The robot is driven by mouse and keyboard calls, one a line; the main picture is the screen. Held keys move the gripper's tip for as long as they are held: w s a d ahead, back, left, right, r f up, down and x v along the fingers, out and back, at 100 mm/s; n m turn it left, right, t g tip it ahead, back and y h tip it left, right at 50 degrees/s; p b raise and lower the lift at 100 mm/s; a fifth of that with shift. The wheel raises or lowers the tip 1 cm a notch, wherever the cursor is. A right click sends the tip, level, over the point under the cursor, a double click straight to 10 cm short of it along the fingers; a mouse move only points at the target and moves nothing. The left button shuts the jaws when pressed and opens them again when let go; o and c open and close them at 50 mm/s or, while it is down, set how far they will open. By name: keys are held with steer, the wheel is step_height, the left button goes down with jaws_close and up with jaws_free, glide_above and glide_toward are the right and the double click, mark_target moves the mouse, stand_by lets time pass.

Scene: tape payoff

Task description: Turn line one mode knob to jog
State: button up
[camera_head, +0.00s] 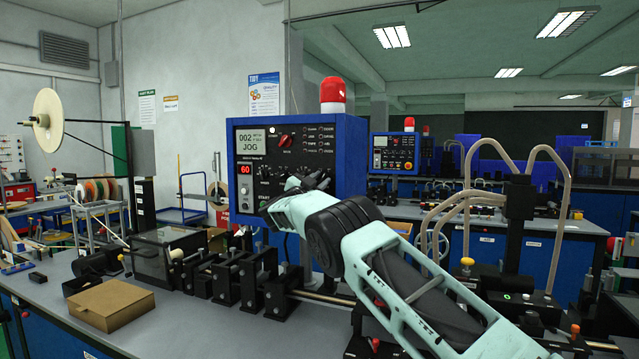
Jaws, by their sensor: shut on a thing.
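The line one control box (354,157) is blue with a dark front panel. Its screen (251,141) reads "002" and "JOG". A red knob (285,141) sits right of the screen and stands clear of my gripper. A small black knob (263,172) sits lower on the panel. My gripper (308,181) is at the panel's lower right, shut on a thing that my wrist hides. I cannot make out its fingertips or whether that thing is the mode knob.
A red beacon (333,94) tops the box. Below it, black roller blocks (226,283) line the bench. A cardboard box (110,304) lies front left, with bare bench (205,335) beside it. Tan hoses (468,205) arch at right.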

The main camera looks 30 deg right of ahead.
steer(key=shift+r, duration=0.15)
steer(key=o, duration=0.6)
steer(key=shift+o, duration=0.2)
steer(key=shift+s+a+f, duration=0.1)
steer(key=shift+a+f, duration=0.1)
steer(key=shift+f, duration=0.05)
steer(key=b+v, duration=0.6)
steer(key=v, duration=1.1)
steer(key=shift+r, duration=0.1)
